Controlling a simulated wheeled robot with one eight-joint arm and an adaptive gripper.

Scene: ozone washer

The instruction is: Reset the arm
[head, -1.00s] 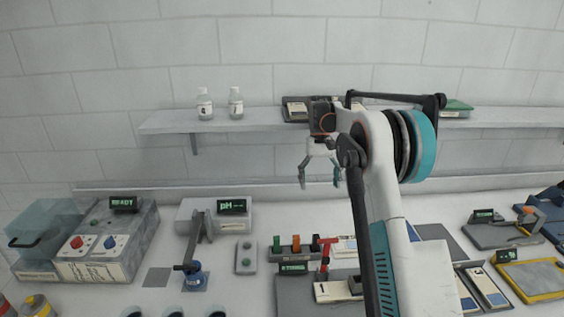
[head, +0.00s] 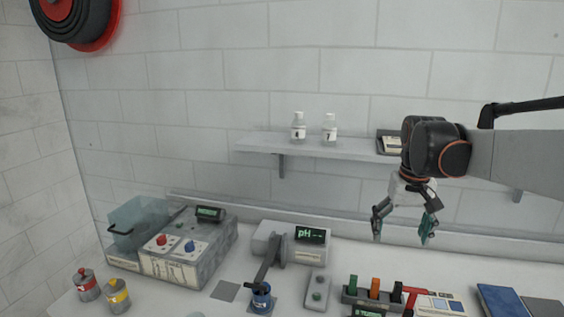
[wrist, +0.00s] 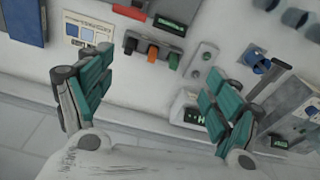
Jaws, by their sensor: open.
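My gripper (head: 404,226) hangs from my arm at the right of the head view, pointing down above the back of the bench. Its two teal-padded fingers are spread apart with nothing between them. The wrist view also shows the open gripper (wrist: 150,100), with the bench below it. My arm reaches in from the right edge of the head view.
A wall shelf (head: 260,145) with two bottles (head: 298,130) is behind. Below stand the washer box (head: 185,255), pH meter (head: 290,243), blue-based stand (head: 262,297) and coloured-handle rack (head: 372,295). Two canisters (head: 87,284) are at front left. The air around my gripper looks clear.

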